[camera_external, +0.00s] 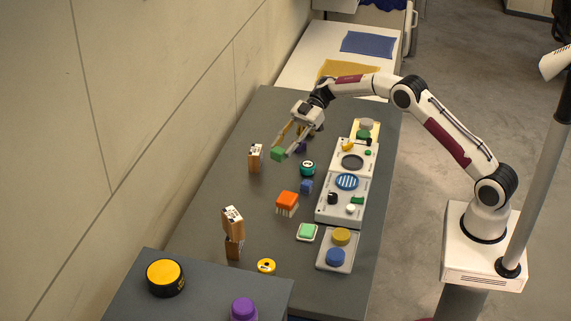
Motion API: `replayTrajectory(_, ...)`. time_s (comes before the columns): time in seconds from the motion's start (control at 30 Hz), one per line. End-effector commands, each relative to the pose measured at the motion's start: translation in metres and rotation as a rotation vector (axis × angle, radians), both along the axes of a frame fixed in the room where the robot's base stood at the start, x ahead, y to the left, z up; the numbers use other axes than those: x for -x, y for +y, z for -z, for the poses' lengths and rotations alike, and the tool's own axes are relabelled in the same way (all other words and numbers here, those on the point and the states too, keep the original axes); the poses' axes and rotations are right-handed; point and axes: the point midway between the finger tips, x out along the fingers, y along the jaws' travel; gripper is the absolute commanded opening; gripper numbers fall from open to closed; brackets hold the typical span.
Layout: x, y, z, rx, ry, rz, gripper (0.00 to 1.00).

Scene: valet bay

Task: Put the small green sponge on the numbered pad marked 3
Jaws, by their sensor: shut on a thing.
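My gripper (287,149) is over the far left part of the grey table (225,190). It is shut on a small green block (278,154), which looks like the small green sponge. The sponge is at the fingertips and seems to be above the table, though the gap is hard to judge. Another green block sits on a pale square base (307,232) nearer the front. No number 3 is readable, so I cannot tell which thing is the pad marked 3.
A wooden block (255,158) stands left of the sponge, and stacked wooden blocks (233,225) stand nearer the front. An orange brush (287,201), a teal round thing (307,168) and a blue cube (306,187) lie mid-table. White panels (329,211) line the right edge.

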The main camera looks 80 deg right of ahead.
Motion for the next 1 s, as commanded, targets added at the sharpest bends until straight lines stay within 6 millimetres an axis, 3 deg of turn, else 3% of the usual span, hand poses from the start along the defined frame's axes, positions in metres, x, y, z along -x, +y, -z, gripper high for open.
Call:
replayTrajectory(0.23, 0.0, 0.0, 0.009, -0.001, 0.002, 0.0, 0.2)
replayTrajectory(0.63, 0.0, 0.0, 0.057, 0.0, 0.001, 0.0, 0.2)
replayTrajectory(1.0, 0.0, 0.0, 0.062, 0.0, 0.0, 0.0, 0.2)
